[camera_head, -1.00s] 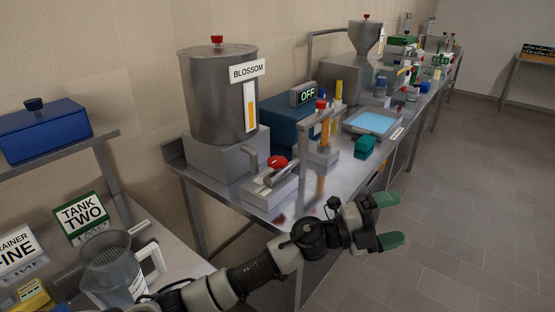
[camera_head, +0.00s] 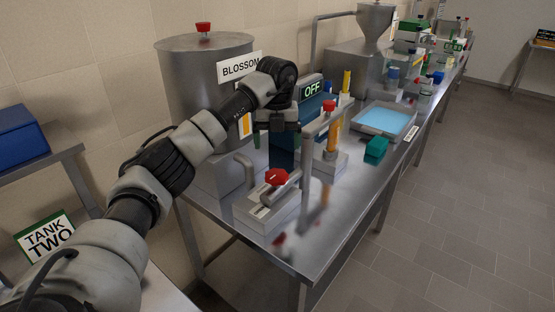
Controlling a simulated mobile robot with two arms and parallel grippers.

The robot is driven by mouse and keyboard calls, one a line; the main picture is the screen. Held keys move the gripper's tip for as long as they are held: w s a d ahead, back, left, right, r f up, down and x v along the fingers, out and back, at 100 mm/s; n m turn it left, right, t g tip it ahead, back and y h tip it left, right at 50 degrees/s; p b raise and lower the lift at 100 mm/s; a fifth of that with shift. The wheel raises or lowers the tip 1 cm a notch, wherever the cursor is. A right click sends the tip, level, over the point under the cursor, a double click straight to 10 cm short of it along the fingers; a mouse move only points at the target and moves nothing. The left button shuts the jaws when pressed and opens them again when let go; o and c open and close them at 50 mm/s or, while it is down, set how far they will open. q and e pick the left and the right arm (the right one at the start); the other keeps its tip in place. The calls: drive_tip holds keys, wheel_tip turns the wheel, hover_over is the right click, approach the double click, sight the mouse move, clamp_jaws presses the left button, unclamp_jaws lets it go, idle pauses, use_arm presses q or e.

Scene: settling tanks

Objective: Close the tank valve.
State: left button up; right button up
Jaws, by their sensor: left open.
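The steel tank (camera_head: 190,75) with a BLOSSOM sign (camera_head: 239,68) stands on the bench at left centre, partly hidden by my left arm. A grey pipe leads from its base towards a small block (camera_head: 262,208) at the bench's front edge. On the block is a valve with a red knob (camera_head: 276,177) and a grey bar. My arm hides part of the tank's gauge. My right gripper is not in view.
An OFF display (camera_head: 311,90) stands behind my gripper. A grey post and an orange column (camera_head: 333,138) stand right of the valve. A teal block (camera_head: 376,149) and a blue tray (camera_head: 385,121) lie further right. The floor in front is clear.

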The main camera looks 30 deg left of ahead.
sight(277, 176)
use_arm(q)
drive_tip(key=shift+s+d+f, duration=0.3)
drive_tip(key=shift+s+f, duration=0.3)
drive_tip(key=shift+f, duration=0.1)
drive_tip(key=f, duration=0.1)
drive_tip(key=f+p, duration=0.1)
drive_tip(key=f, duration=0.1)
drive_tip(key=shift+s+d, duration=0.1)
drive_tip(key=shift+s, duration=0.1)
drive_tip(key=f, duration=0.3)
drive_tip(key=shift+w+f, duration=0.1)
drive_tip(key=shift+w, duration=0.2)
drive_tip(key=shift+f, duration=0.7)
drive_tip(key=shift+f+p, duration=0.15)
drive_tip(key=shift+p, duration=0.15)
drive_tip(key=shift+f, duration=0.1)
drive_tip(key=shift+c, duration=1.1)
drive_tip(key=c, duration=0.5)
drive_tip(key=shift+c, duration=1)
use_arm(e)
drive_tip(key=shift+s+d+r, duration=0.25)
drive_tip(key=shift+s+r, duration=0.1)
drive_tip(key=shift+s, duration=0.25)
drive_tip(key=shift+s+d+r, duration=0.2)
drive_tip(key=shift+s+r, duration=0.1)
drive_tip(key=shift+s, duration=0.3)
